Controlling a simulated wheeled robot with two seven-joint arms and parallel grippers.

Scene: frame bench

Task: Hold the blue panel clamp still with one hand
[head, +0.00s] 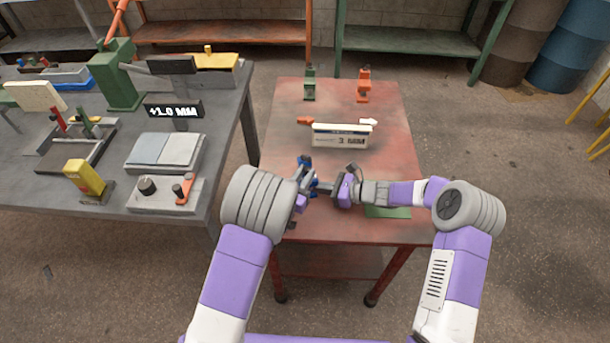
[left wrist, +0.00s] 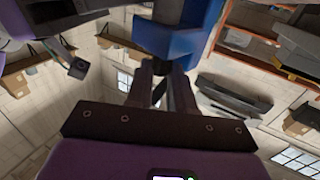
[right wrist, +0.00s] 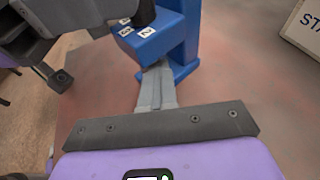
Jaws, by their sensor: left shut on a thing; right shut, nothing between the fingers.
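The blue panel clamp (head: 305,163) stands on the red table near its front left part, partly hidden by my grippers. My left gripper (left wrist: 160,72) is shut on the clamp, whose blue body (left wrist: 182,35) fills the top middle of the left wrist view. My right gripper (right wrist: 156,72) is shut with nothing between its fingers. Its tips are close to the blue clamp (right wrist: 186,35) in the right wrist view; I cannot tell whether they touch it. White number labels show on the clamp there.
A labelled block reading 3 MM (head: 340,140) lies behind the grippers. A green clamp (head: 309,88) and an orange clamp (head: 363,88) stand at the table's back. A grey bench (head: 225,125) with tools and a +1.0 MM display (head: 173,110) is at left.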

